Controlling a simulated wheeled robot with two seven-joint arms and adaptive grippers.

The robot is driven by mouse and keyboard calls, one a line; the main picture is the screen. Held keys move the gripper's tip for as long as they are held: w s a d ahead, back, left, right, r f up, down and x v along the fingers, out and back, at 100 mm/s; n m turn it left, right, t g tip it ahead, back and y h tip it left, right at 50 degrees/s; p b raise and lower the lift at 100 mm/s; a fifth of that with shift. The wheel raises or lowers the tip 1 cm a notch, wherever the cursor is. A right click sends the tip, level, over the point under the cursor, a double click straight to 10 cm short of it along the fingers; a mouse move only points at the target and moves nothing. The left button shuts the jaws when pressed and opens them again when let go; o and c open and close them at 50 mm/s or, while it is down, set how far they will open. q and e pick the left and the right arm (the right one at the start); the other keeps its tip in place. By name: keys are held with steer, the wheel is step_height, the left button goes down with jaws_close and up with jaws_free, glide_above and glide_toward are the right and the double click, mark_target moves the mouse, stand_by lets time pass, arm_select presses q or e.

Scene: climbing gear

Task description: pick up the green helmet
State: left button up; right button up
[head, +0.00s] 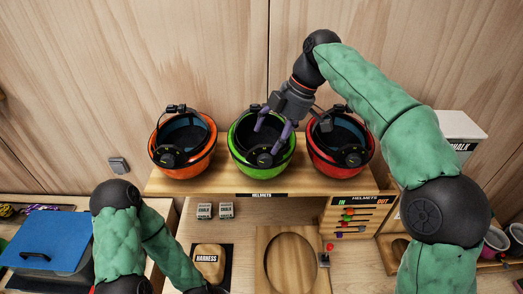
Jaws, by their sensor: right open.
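The green helmet (260,169) sits upside down, its hollow up, in the middle of a wooden shelf. It lies between an orange helmet (181,169) on the left and a red helmet (341,169) on the right. My right gripper (272,130) reaches in from the right, over the green helmet's opening. Its purple fingers are apart and nothing shows between them.
The wooden shelf (215,186) has a "HELMETS" label on its front edge. Below are a peg board (357,214), a "HARNESS" block (207,258) and a board with an oval recess (262,276). A white chalk box (461,127) stands right, behind my right arm. A wooden wall rises behind.

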mark_target(267, 146)
steer(key=shift+s+a+x, duration=0.15)
steer(key=shift+x, duration=1.3)
steer(key=shift+s+a+x, duration=0.1)
steer(key=shift+s+x, duration=0.05)
steer(key=shift+x, duration=1.3)
steer(key=shift+r, duration=0.1)
jaws_close()
arm_select(q)
steer(key=shift+r, duration=0.15)
arm_select(e)
steer(key=shift+r, duration=0.2)
